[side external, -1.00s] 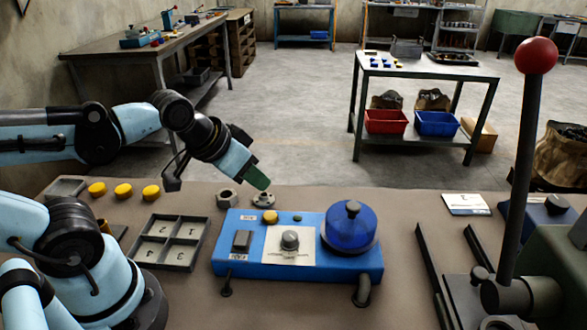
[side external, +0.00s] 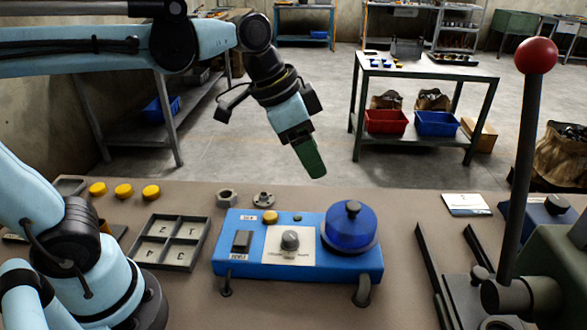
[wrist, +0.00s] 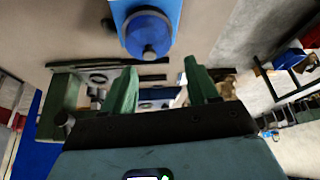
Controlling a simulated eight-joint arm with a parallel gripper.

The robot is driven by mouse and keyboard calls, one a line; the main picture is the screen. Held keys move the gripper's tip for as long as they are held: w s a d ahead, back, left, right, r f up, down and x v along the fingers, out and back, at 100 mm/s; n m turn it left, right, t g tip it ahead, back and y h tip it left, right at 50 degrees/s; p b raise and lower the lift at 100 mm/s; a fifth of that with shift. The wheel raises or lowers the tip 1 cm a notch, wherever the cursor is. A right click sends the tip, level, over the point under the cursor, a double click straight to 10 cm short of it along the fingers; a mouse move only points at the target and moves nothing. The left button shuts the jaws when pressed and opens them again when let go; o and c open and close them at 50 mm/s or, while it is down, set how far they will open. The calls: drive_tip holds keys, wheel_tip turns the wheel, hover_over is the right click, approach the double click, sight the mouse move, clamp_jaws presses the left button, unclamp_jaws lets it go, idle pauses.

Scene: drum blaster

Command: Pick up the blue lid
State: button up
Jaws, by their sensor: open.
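The blue lid (side external: 350,226) is a translucent blue dome with a dark knob on top. It sits on the right end of the blue machine box (side external: 262,258). In the wrist view the lid (wrist: 147,33) shows near the top, with its knob towards me, beyond the fingertips. My gripper (side external: 314,170) has green fingers and hangs in the air above and left of the lid, apart from it. In the wrist view my gripper (wrist: 160,78) has its two green fingers spread with nothing between them.
A four-part tray (side external: 170,242) and several yellow caps (side external: 123,191) lie to the left. A tall lever with a red knob (side external: 536,56) stands at the right. Dark rails (side external: 430,265) lie between lever and box. The air around the lid is clear.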

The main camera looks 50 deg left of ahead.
drive_tip(key=w+d+r+m+g, duration=0.1)
drive_tip(key=d+m, duration=0.1)
drive_tip(key=d, duration=0.1)
hover_over(352, 205)
drive_tip(key=s+a, duration=0.1)
drive_tip(key=s, duration=0.1)
drive_tip(key=shift+h, duration=0.3)
wheel_tip(352, 205, down, 6)
drive_tip(key=shift+a+r, duration=0.1)
drive_tip(key=shift+a, duration=0.05)
drive_tip(key=shift+x, duration=2.7)
drive_tip(key=shift+w+a, duration=0.1)
drive_tip(key=shift+a, duration=0.1)
clamp_jaws()
